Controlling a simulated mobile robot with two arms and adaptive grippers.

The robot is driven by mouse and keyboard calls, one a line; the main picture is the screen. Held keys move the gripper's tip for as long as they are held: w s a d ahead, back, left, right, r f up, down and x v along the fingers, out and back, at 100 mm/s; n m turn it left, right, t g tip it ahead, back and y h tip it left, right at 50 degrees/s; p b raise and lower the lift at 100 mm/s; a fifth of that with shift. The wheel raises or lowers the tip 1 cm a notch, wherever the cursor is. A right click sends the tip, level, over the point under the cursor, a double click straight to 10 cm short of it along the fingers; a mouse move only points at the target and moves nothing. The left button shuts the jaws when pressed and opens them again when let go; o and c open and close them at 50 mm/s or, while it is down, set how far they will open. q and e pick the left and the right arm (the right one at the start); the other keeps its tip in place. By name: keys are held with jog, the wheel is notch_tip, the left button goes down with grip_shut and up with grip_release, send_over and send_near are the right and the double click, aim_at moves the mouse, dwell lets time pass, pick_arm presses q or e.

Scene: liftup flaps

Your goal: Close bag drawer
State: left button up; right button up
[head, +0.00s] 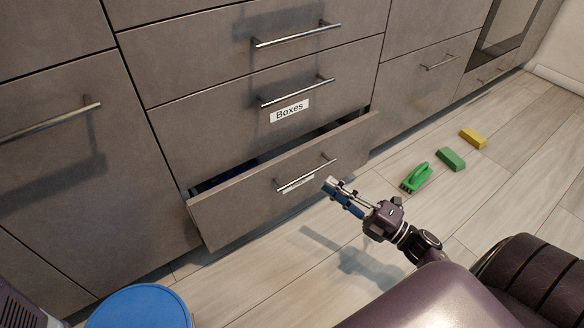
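The bottom drawer (245,203) of the cabinet is pulled partly open, with a dark gap above its front. Its metal bar handle (306,175) sits near the middle, with a small white label (298,185) behind it whose text I cannot read. My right gripper (329,185) is just right of the drawer handle, in front of the drawer face. Its fingers appear close together, but I cannot tell if they are fully shut or touch the drawer. My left gripper is not in view.
The drawer labelled "Boxes" (240,120) above is shut. A green brush (417,178), a green block (451,159) and a yellow block (473,138) lie on the wood floor to the right. A blue round lid (140,308) stands at the bottom left. Floor before the drawer is clear.

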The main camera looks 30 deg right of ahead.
aim_at(308, 174)
jog(key=shift+n+g+y, duration=0.4)
jog(key=shift+n, duration=0.4)
jog(key=b+x, duration=0.3)
jog(key=x, duration=0.4)
jog(key=shift+w+a+f, duration=0.1)
jog(key=shift+w+a, duration=0.2)
grip_shut()
